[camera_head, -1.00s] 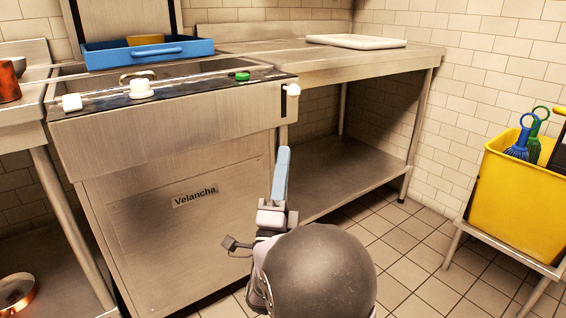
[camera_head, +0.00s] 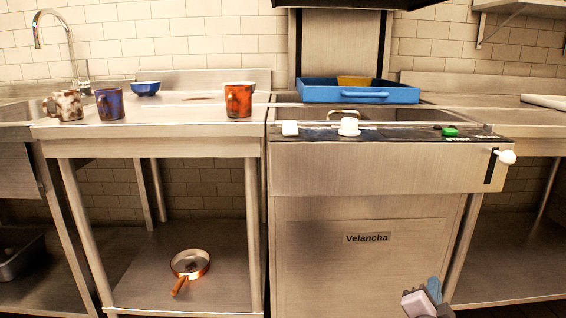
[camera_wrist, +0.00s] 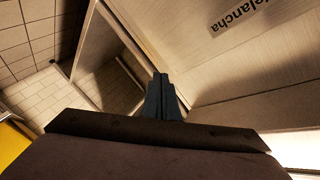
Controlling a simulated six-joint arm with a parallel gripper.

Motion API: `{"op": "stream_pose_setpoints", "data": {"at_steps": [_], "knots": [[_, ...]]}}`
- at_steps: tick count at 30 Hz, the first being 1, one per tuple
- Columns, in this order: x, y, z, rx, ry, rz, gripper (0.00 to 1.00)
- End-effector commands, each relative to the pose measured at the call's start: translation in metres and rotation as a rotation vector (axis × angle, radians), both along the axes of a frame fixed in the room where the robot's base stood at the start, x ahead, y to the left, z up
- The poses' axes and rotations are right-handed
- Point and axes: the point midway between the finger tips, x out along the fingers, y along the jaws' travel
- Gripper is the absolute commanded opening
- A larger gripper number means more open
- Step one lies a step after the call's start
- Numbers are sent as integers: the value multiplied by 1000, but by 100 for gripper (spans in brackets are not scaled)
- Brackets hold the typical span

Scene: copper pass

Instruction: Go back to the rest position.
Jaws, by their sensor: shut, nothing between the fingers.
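My gripper (camera_head: 435,288) shows at the bottom edge of the head view, low in front of the steel machine labelled Velancha (camera_head: 366,262). Its blue-grey fingers are together and hold nothing. In the wrist view my gripper (camera_wrist: 162,82) is also shut, with its fingers pressed side by side. The machine's front panel and label (camera_wrist: 240,14) fill the upper right of that view. The fingers appear apart from the panel. Most of my arm is out of the head view.
A blue tray (camera_head: 310,94) with a yellow item (camera_head: 354,80) is on the machine top; a white lever (camera_head: 506,157) sticks out at its right front. Mugs (camera_head: 239,100) and a blue bowl (camera_head: 145,88) stand on the left table. A copper pan (camera_head: 190,262) lies on the lower shelf.

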Motion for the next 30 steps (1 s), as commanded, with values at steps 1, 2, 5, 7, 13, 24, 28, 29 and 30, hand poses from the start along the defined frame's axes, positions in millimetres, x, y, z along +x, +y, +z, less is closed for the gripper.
{"op": "stream_pose_setpoints", "data": {"at_steps": [1,2,5,7,13,24,28,29,30], "knots": [[-1,8,-23,0,109,36,0],[-3,13,-38,1,176,60,0],[-15,33,-84,2,401,155,0],[-29,48,-113,3,550,230,0],[-90,93,-173,12,948,478,0],[-225,157,-157,45,1494,921,0],[-247,166,-117,16,1579,992,0],[-246,167,-110,-2,1578,1001,0],[-244,169,-99,-29,1573,1009,0]]}}
